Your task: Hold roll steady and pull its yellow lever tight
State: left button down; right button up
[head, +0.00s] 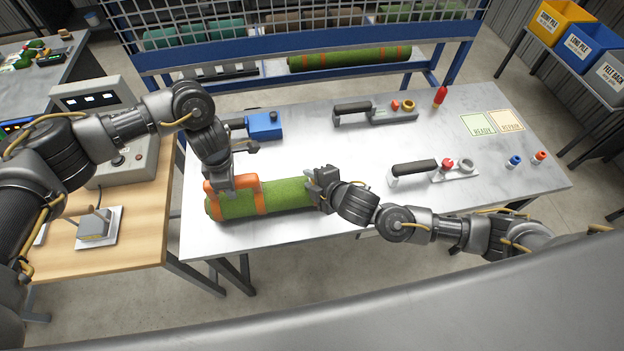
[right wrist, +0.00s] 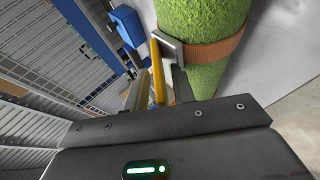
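The green turf roll (head: 285,194) lies on the metal table, with orange straps (head: 258,197) around its left part. My left gripper (head: 220,187) is down on the roll's left end; its fingertips are not clear. My right gripper (head: 318,188) is at the roll's right end. In the right wrist view, the roll (right wrist: 205,75) has a brown-orange strap (right wrist: 212,50) with a metal buckle. The yellow lever (right wrist: 157,72) stands out by the buckle, between my right fingers, with narrow gaps seeming to show on both sides.
A blue tool (head: 265,125) stands behind the roll. Black-handled tools (head: 352,108) (head: 413,168) and small red and blue items lie to the right. A control box (head: 112,150) stands on the wooden bench at left. The table's front right is clear.

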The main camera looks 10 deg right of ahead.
jog(key=shift+d+f, duration=0.25)
jog(key=shift+d, duration=0.05)
jog(key=shift+w+r, duration=0.1)
